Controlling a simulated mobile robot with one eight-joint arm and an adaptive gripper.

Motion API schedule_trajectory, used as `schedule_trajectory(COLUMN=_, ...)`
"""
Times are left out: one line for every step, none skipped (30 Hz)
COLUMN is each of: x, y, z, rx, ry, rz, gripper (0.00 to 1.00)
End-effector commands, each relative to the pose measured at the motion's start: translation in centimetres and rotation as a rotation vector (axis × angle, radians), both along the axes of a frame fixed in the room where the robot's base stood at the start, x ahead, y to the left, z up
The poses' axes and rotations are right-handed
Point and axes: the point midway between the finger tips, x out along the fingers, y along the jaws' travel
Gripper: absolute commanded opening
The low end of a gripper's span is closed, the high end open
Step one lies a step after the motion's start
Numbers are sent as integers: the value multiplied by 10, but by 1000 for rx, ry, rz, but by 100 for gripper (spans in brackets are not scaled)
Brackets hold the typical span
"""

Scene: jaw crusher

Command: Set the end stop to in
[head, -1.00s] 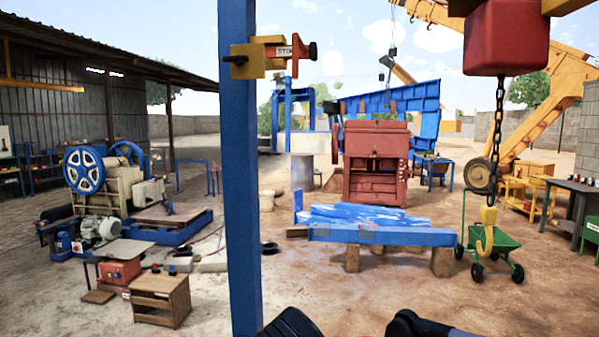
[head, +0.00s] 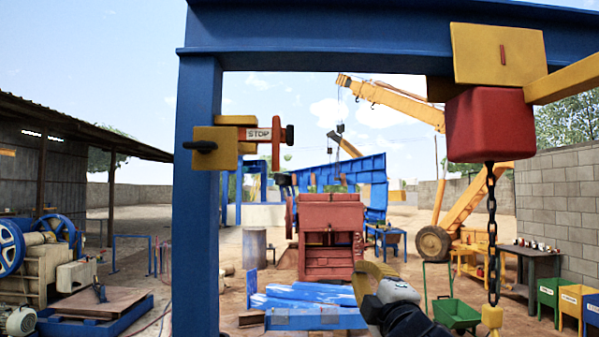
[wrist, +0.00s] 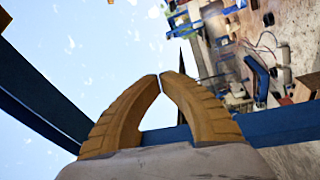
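The end stop (head: 262,134) is a yellow bracket on the blue post (head: 198,230), with a white STOP label, a red upright piece and a dark knob at its right end. A black handle (head: 200,146) sticks out at the bracket's left. The stop's red end points right, beneath the blue crossbeam (head: 330,38). My gripper (head: 376,270) is low, right of the post, well apart from the stop in the picture. In the wrist view its two ochre fingers (wrist: 161,77) meet at the tips, with nothing visible between them.
A red hoist block (head: 488,125) with a chain (head: 491,230) hangs at the right from a yellow-plated trolley (head: 498,54). A red crusher (head: 330,235) and blue steel parts (head: 310,300) stand behind. Open air lies between post and chain.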

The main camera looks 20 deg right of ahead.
Motion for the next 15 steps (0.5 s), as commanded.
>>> schedule_trajectory(x=9, y=-3, z=70, rx=-193, ry=-62, rz=27, gripper=0)
schedule_trajectory(x=12, y=0, z=98, rx=-317, ry=-100, rz=52, gripper=0)
schedule_trajectory(x=16, y=6, z=131, rx=-482, ry=-147, rz=87, gripper=0)
schedule_trajectory(x=17, y=11, z=152, rx=-603, ry=-182, rz=115, gripper=0)
schedule_trajectory(x=17, y=17, z=170, rx=-723, ry=-214, rz=147, gripper=0)
schedule_trajectory(x=16, y=24, z=189, rx=-877, ry=-257, rz=193, gripper=0)
schedule_trajectory(x=14, y=29, z=200, rx=-989, ry=-289, rz=230, gripper=0)
schedule_trajectory(x=11, y=33, z=209, rx=-1093, ry=-321, rz=272, gripper=0)
schedule_trajectory(x=5, y=38, z=216, rx=-1220, ry=-364, rz=329, gripper=0)
schedule_trajectory(x=-1, y=40, z=219, rx=-1305, ry=-397, rz=373, gripper=0)
schedule_trajectory(x=-7, y=41, z=220, rx=-1382, ry=-427, rz=416, gripper=0)
schedule_trajectory(x=-17, y=41, z=220, rx=-1469, ry=-467, rz=475, gripper=0)
schedule_trajectory(x=-24, y=40, z=219, rx=-1524, ry=-495, rz=516, gripper=0)
schedule_trajectory(x=-31, y=39, z=218, rx=-1570, ry=-523, rz=554, gripper=0)
schedule_trajectory(x=-41, y=37, z=216, rx=-1619, ry=-555, rz=599, gripper=0)
